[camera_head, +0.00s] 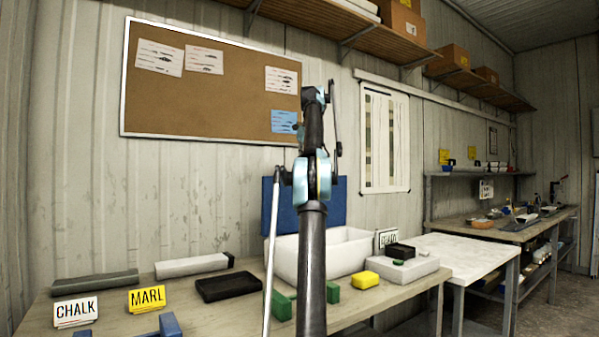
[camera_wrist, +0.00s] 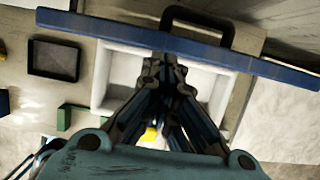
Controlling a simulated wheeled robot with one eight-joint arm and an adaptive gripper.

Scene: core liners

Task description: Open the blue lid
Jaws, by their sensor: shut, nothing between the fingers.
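The blue lid (camera_head: 335,195) stands upright at the back of a white bin (camera_head: 345,258) on the table, partly hidden behind my arm. In the wrist view the lid (camera_wrist: 85,27) is seen nearly edge-on, with a black handle (camera_wrist: 168,17) on its far side. The bin's open top and pale inside show below it (camera_wrist: 103,80). My gripper (camera_wrist: 165,62) is shut and empty, over the bin opening in the wrist view, close to the lid. I cannot tell whether it touches the lid.
A black tray (camera_head: 229,287), green blocks (camera_head: 283,305), a yellow block (camera_head: 365,279) and a grey box (camera_head: 395,270) surround the bin. CHALK (camera_head: 76,311) and MARL (camera_head: 147,299) signs stand at the left. A corkboard (camera_head: 215,85) hangs on the wall behind.

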